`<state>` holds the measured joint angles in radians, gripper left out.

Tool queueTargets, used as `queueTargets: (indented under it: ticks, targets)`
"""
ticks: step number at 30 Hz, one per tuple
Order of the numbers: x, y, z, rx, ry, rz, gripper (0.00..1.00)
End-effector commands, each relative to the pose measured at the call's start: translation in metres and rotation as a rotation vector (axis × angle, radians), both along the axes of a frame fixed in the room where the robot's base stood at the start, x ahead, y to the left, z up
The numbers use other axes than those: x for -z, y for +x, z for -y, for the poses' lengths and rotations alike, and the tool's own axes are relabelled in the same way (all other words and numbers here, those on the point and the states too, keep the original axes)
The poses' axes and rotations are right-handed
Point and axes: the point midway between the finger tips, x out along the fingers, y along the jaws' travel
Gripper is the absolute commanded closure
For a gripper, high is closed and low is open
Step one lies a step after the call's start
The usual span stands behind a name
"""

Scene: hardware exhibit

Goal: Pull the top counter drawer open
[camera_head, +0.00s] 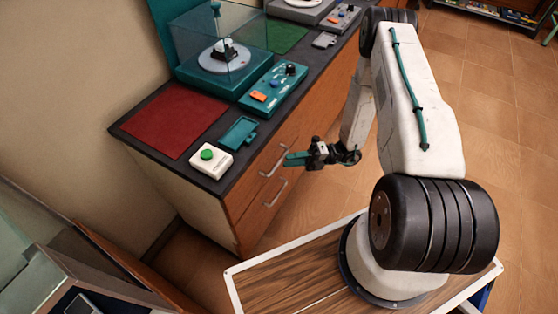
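The counter (150,93) has a dark top and wooden drawer fronts along its right side. The top drawer (256,174) looks closed, its front level with the one below. Its metal bar handle (274,163) shows near the counter's front corner. A lower drawer (251,216) with a similar handle (275,194) is beneath it and also looks closed. My gripper (287,160) has teal fingers pointing left toward the drawer fronts, just right of the top handle. Contact with the handle cannot be made out. The finger gap is not clear from this angle.
On the counter are a white box with a green button (210,161), a teal tray (239,133), a red mat (176,120), a teal control box (273,88) and a clear-covered turntable (222,57). The tiled floor (497,125) to the right is open.

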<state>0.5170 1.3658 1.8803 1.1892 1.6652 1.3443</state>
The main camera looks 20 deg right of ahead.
Motion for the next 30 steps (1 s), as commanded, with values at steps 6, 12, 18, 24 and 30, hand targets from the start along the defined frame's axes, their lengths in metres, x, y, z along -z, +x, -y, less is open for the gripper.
queueTargets:
  ticks: [6,12,18,24,30]
  targets:
    - [-0.005,0.004,-0.035,-0.004,0.0,0.001,0.67]
    - [-0.007,0.007,-0.05,-0.001,0.0,0.002,0.67]
    - [-0.007,0.007,-0.05,0.001,0.0,0.002,0.67]
    - [-0.007,0.007,-0.049,0.002,0.0,0.003,1.0]
    - [-0.007,0.007,-0.047,0.003,-0.001,0.002,1.0]
